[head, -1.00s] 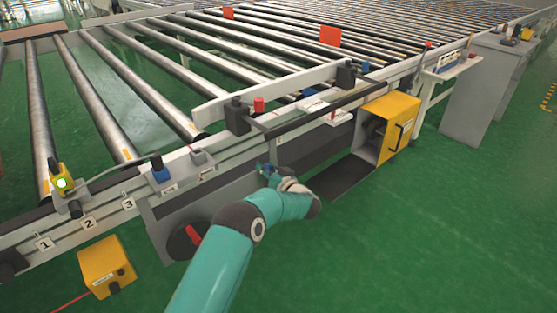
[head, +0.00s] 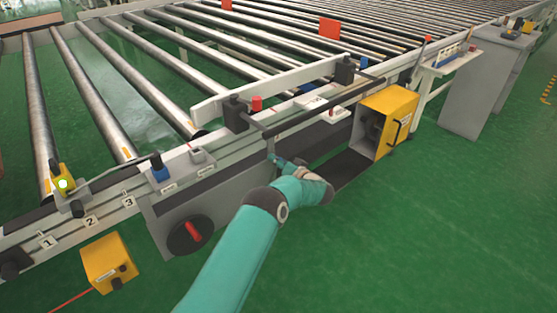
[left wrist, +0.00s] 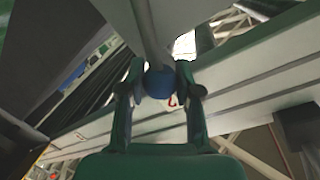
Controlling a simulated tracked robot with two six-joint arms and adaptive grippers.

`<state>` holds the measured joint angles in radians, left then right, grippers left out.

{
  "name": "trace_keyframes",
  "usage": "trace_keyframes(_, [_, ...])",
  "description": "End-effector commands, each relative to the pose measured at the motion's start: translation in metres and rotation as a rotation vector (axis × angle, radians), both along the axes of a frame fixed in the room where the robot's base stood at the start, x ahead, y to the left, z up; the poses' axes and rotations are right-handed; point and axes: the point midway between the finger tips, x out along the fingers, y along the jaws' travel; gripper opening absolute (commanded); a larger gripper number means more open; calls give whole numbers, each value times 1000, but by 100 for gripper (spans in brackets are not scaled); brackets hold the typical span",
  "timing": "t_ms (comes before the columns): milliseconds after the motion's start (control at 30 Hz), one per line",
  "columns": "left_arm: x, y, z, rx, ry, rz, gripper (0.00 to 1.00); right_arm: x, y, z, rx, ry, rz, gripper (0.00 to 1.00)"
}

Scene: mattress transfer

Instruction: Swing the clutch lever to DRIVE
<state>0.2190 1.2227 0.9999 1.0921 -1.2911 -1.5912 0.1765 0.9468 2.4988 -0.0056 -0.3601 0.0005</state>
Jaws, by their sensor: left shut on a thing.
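The clutch lever shows in the left wrist view as a grey rod with a round blue knob (left wrist: 160,82). My left gripper (left wrist: 160,90) has its two green fingers on either side of the knob and is shut on it. In the head view my left gripper (head: 277,161) is at the front side of the conveyor frame, below the long dark bar. A thin grey rod (head: 270,142) rises just above it; the knob is mostly hidden there. I cannot read a DRIVE mark in either view. My right gripper is not in view.
A grey box with a red rotary handle (head: 193,231) is left of my arm. An open yellow cabinet (head: 387,124) stands to the right. A yellow box (head: 108,263) is at lower left. Rollers (head: 120,85) fill the back. The green floor (head: 430,230) at right is clear.

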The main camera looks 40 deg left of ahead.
Motion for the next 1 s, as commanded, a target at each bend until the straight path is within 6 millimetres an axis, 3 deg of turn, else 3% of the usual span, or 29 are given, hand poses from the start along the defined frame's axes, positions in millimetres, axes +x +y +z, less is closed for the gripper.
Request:
trace_keyframes(100, [4, -6, -3, -7, 3, -20, 0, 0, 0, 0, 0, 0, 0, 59])
trace_keyframes(133, [4, -6, -3, -7, 3, -20, 35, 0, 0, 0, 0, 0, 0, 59])
trace_keyframes(300, [4, -6, -3, -6, 2, -18, 59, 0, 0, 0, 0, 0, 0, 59])
trace_keyframes(667, [1, -5, 0, -4, 0, -10, 59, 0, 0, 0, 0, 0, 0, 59])
trace_keyframes(833, [-4, -23, 2, -5, 1, -12, 59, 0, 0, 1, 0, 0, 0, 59])
trace_keyframes(1000, [-13, -54, 7, -5, 1, -14, 59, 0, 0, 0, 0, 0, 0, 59])
